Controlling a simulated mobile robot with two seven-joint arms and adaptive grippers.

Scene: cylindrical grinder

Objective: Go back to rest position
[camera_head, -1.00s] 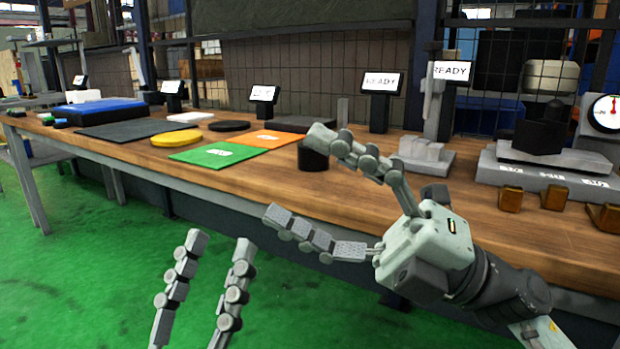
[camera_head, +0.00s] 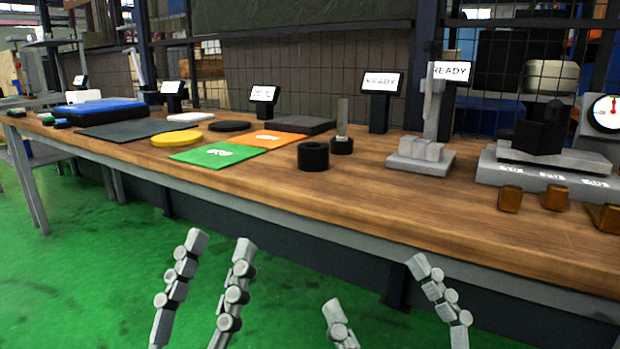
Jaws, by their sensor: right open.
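My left gripper (camera_head: 219,243) is at the bottom left of the head view, in front of the table and over the green floor. Its two fingers point up and stand apart, with nothing between them. My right gripper (camera_head: 376,283) is at the bottom, right of the left one. Its fingers are spread wide and empty, and its palm is below the picture edge. Both grippers are clear of the wooden table (camera_head: 450,220).
A black ring (camera_head: 313,156) stands near the table's front edge, beside the green mat (camera_head: 217,155) and the orange mat (camera_head: 266,139). A grey fixture (camera_head: 421,157), a machine block (camera_head: 545,160) and brass blocks (camera_head: 510,199) stand at right. The floor before the table is free.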

